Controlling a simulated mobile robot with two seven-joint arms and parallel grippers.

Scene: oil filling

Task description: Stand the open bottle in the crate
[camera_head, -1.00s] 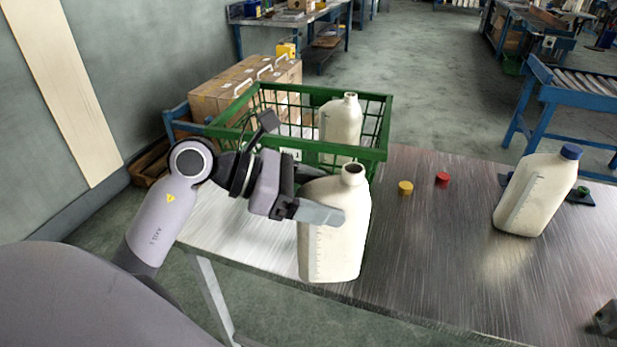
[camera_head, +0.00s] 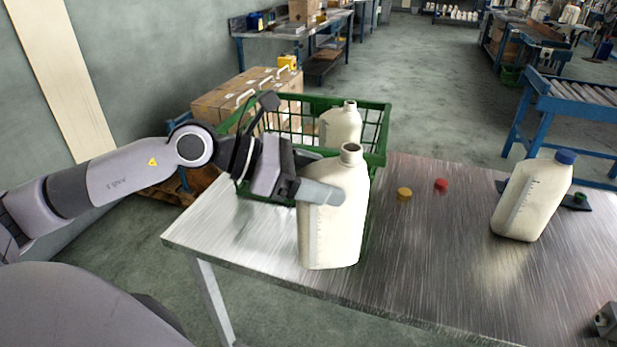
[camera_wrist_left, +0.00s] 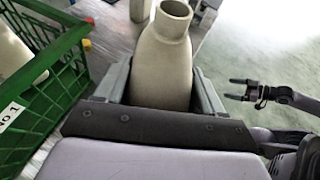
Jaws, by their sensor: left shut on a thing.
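The open bottle (camera_head: 337,235) is cream, upright and without a cap, its bare neck on top. My left gripper (camera_head: 322,193) is shut on its upper body, one finger on each side in the left wrist view. The bottle is in front of the green crate (camera_head: 376,143), outside it; I cannot tell whether its base touches the table. The crate stands at the table's left end, with another uncapped cream bottle (camera_head: 341,124) inside. The held bottle hides part of the crate's near side. My right gripper (camera_wrist_left: 240,90) is open and empty at the right of the left wrist view.
A blue-capped bottle (camera_head: 532,198) stands on the right of the metal table (camera_head: 440,250). A yellow cap (camera_head: 404,194) and a red cap (camera_head: 441,185) lie right of the crate. The table's middle is clear. Cardboard boxes (camera_head: 222,100) are behind the crate.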

